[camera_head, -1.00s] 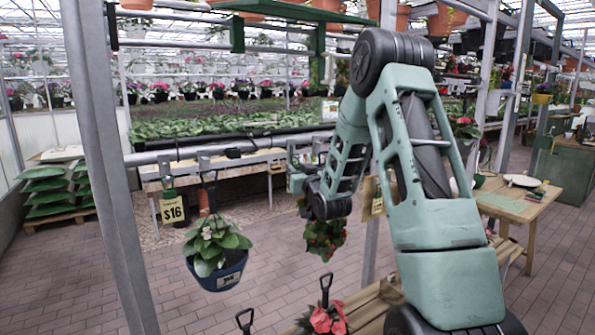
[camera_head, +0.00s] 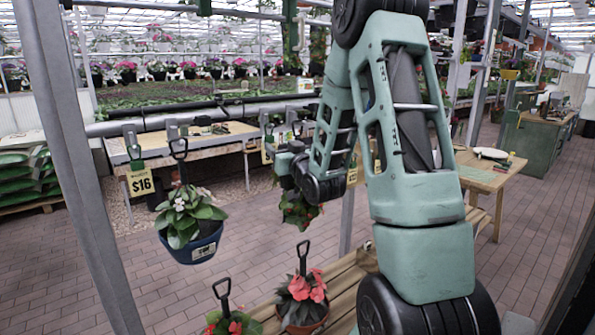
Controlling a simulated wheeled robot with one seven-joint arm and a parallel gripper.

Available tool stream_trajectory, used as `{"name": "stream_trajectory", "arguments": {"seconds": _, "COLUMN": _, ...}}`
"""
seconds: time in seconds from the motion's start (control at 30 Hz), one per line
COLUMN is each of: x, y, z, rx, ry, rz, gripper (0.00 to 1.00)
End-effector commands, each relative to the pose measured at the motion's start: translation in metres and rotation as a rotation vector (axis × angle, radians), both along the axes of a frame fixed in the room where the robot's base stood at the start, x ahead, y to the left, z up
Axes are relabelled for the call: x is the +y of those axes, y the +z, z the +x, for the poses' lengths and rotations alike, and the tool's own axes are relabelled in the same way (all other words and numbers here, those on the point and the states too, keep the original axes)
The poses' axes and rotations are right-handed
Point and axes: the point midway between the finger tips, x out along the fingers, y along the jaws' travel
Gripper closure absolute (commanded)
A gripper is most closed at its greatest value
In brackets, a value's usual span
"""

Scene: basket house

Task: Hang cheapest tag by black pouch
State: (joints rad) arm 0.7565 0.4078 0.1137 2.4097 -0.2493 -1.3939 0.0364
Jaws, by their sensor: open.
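A yellow $16 tag (camera_head: 140,182) hangs from the rail at left, beside a hanging plant in a dark blue pot (camera_head: 192,250). A second yellow tag (camera_head: 267,152) shows partly at the left of my gripper (camera_head: 279,160); its price is not readable. A third yellow tag (camera_head: 352,174) shows in part just right of my wrist; its price is too small to read. My gripper is open at the rail, largely hidden behind my wrist. A red-flowered hanging plant (camera_head: 298,210) is just below it. I cannot make out a black pouch.
Potted red-flowered plants with black hangers, one at the middle (camera_head: 303,300) and one at the left (camera_head: 232,325), are at the wooden bench (camera_head: 350,290). A grey post (camera_head: 75,170) stands at left. Brick floor is open at left and right.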

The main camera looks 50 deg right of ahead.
Motion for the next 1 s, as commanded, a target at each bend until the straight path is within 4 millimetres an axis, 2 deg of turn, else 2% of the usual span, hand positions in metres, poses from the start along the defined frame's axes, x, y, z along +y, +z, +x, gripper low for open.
{"name": "stream_trajectory", "arguments": {"seconds": 0.03, "x": 0.005, "y": -0.007, "z": -0.012, "rx": 0.0, "ry": -0.002, "rz": -0.001, "gripper": 0.46}}
{"name": "stream_trajectory", "arguments": {"seconds": 0.17, "x": 0.018, "y": -0.011, "z": -0.04, "rx": 0.0, "ry": -0.001, "rz": -0.002, "gripper": 0.46}}
{"name": "stream_trajectory", "arguments": {"seconds": 0.53, "x": 0.02, "y": -0.014, "z": -0.045, "rx": -0.004, "ry": 0.011, "rz": -0.004, "gripper": 0.46}}
{"name": "stream_trajectory", "arguments": {"seconds": 1.0, "x": 0.028, "y": -0.016, "z": -0.065, "rx": -0.001, "ry": -0.002, "rz": -0.005, "gripper": 0.46}}
